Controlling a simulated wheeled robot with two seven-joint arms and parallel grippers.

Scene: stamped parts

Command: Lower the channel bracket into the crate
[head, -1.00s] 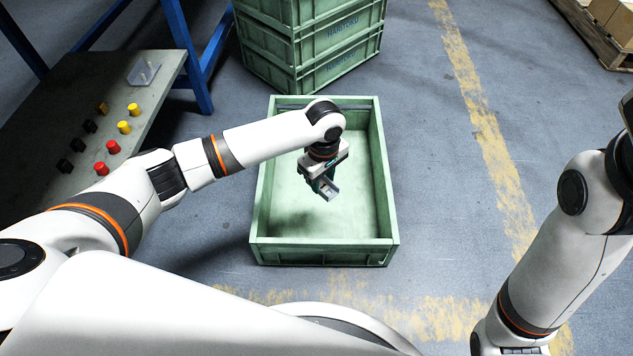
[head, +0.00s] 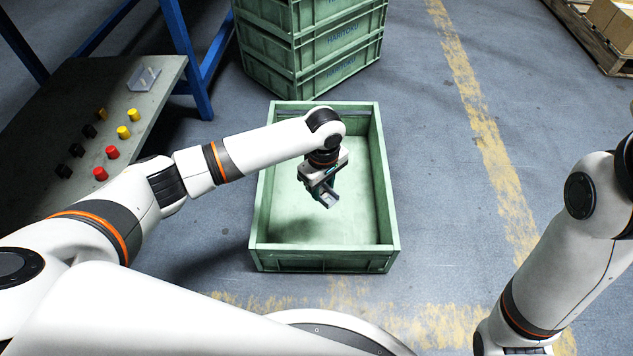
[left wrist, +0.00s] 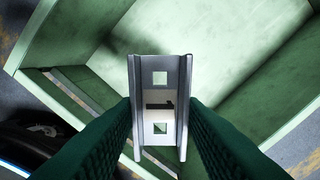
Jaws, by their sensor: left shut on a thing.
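The channel bracket (head: 326,200) is a small grey metal channel. In the left wrist view the bracket (left wrist: 160,72) shows two square holes and sits between the green finger pads. My left gripper (head: 324,186) is shut on it, pointing down over the crate's opening. The open green crate (head: 322,257) stands on the floor, and its inside looks empty. The bracket appears to be above the crate floor; its exact height is hard to tell. My right arm shows at the right edge, but its gripper is out of view.
Stacked green crates (head: 312,45) stand behind the open one. A grey bench (head: 150,95) at the left holds red, yellow and black pieces and a clear bracket-like piece (head: 143,78). A pallet with boxes (head: 605,18) is at the far right. Floor right of the crate is clear.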

